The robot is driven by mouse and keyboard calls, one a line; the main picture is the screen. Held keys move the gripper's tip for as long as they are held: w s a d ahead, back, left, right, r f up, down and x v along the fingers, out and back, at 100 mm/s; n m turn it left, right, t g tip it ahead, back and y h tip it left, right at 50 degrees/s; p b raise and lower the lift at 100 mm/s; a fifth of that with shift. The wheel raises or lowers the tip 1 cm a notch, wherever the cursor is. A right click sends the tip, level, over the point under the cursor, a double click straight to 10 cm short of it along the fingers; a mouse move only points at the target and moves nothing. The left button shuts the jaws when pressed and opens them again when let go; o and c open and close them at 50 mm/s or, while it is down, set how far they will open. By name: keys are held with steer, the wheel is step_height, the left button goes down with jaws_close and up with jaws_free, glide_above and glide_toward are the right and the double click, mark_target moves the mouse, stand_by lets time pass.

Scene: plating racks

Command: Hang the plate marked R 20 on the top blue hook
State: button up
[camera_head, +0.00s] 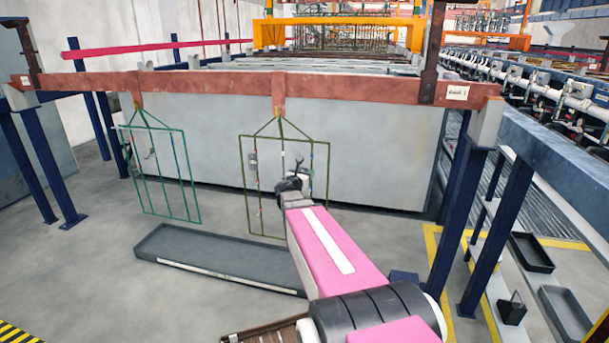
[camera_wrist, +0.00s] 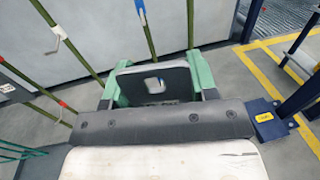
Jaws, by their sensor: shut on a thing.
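My gripper (camera_wrist: 157,76) has green fingers on both sides of a dark grey plate (camera_wrist: 125,79) with a pale square patch or opening; no R 20 marking is readable. In the head view my gripper (camera_head: 293,180) is in front of the olive rack (camera_head: 243,180), right of its middle, and partly covers it. The rack's rods also show in the wrist view (camera_wrist: 148,38), just beyond the plate. One rod has a blue band (camera_wrist: 139,6) with a pale hook-like piece below it. A red band (camera_wrist: 62,104) is lower left. I cannot tell whether the plate touches any hook.
A teal rack (camera_head: 176,175) hangs to the left from the same copper-coloured beam (camera_head: 200,86). A long grey tray (camera_head: 190,243) lies on the floor below. Blue posts (camera_head: 470,200) and small dark trays (camera_head: 530,252) stand at right. A grey tank wall (camera_head: 380,150) is behind the racks.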

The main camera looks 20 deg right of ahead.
steer(key=w+a+x, duration=0.1)
steer(key=x, duration=0.7)
steer(key=shift+w+d+f, duration=0.2)
steer(key=shift+w+f, duration=0.1)
steer(key=shift+x, duration=1)
stand_by(0.9)
steer(key=shift+w+d+f, duration=0.25)
steer(key=shift+w+f, duration=0.45)
steer(key=shift+w, duration=0.05)
stand_by(0.8)
stand_by(0.4)
steer(key=o, duration=1.1)
steer(key=shift+s, duration=0.1)
